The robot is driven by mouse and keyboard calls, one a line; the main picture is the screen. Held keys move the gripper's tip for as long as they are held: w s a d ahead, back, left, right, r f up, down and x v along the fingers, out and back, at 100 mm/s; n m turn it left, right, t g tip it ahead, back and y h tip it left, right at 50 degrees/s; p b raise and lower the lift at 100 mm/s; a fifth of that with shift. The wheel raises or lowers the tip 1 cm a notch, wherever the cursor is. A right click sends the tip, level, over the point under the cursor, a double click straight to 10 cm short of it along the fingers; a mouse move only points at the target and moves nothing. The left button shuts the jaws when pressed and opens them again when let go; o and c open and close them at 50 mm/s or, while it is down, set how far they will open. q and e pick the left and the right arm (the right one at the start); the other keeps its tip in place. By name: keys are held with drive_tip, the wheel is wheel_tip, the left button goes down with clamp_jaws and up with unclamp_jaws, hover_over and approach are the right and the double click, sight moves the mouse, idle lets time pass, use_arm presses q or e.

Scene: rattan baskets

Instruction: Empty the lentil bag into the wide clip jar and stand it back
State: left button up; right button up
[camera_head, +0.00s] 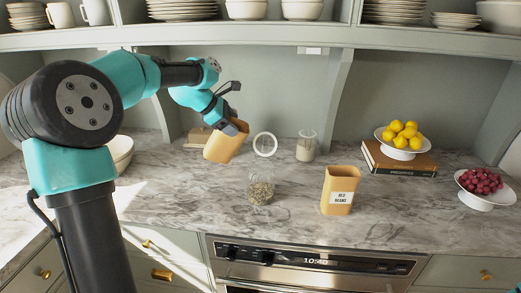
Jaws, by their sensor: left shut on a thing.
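My left gripper (229,119) is shut on a tan bag (222,147), the lentil bag by the task, and holds it tilted above the counter. Its label does not show. The wide clip jar (261,189) stands on the counter below and to the right of the bag. It is clear glass, its round lid (265,145) is open at the back, and greenish-brown lentils lie inside. No stream shows between bag and jar. My right gripper is not in view.
A tan bag labelled red beans (340,192) stands upright to the right of the jar. A second glass jar (306,150) stands behind. Farther right are a lemon bowl (401,154) on books and a stand of red fruit (486,199). The marble front left is clear.

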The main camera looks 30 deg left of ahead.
use_arm(q)
drive_tip(key=shift+s+a+f+n+t+h+b, duration=0.15)
drive_tip(key=shift+a+f+n+t+h+b, duration=0.35)
drive_tip(key=shift+a+h, duration=0.5)
drive_tip(key=shift+s+a+f+n+t+h+b, duration=0.15)
drive_tip(key=shift+a+f+h+b, duration=0.15)
drive_tip(key=shift+a+f+h, duration=0.5)
drive_tip(key=shift+s+a+f+n+t+h+b, duration=0.1)
drive_tip(key=shift+a+f+n+t+h+b, duration=0.3)
drive_tip(key=shift+a+h, duration=0.8)
drive_tip(key=shift+a+r, duration=0.1)
drive_tip(key=shift+r, duration=3)
drive_tip(key=shift+y, duration=0.3)
